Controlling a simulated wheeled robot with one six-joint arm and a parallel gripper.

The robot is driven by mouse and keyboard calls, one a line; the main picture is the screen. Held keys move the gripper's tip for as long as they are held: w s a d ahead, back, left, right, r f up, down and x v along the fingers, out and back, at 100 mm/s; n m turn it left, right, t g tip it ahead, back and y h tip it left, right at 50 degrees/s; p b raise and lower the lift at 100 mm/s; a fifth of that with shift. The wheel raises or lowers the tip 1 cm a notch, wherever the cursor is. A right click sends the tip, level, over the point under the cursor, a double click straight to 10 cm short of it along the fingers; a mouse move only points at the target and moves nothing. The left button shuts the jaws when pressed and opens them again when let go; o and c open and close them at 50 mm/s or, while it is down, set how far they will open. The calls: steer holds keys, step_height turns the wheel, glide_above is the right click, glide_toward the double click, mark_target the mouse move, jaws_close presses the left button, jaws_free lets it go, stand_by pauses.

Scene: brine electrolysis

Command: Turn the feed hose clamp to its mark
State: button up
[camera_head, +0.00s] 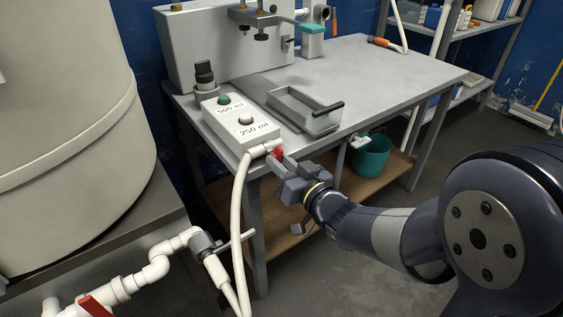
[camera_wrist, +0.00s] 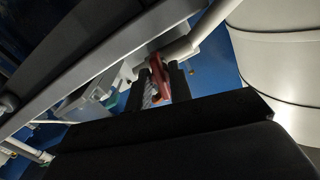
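The feed hose clamp appears as a small red piece (camera_head: 277,152) at the upper end of the pale hose (camera_head: 238,215), by the front edge of the bench. My gripper (camera_head: 279,162) reaches it from the lower right, with its fingertips around the red piece. In the wrist view the red piece (camera_wrist: 158,74) stands between the two fingers of my gripper (camera_wrist: 161,86). It nearly fills the gap, but I cannot tell whether both fingers press on it. The clamp's mark cannot be made out in either view.
A white box (camera_head: 238,121) with a green and a white button stands just behind the clamp. A grey tray (camera_head: 310,122) with a dark handle is to its right. White pipes (camera_head: 150,272) with a red lever (camera_head: 95,306) and a large tank (camera_head: 65,130) occupy the left.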

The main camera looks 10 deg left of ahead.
steer(key=shift+o, duration=1)
steer(key=p+v, duration=0.1)
steer(key=v, duration=0.9)
steer(key=shift+s+d+p, duration=0.25)
steer(key=shift+d+p, duration=0.05)
steer(key=shift+p, duration=0.05)
steer(key=shift+w, duration=0.1)
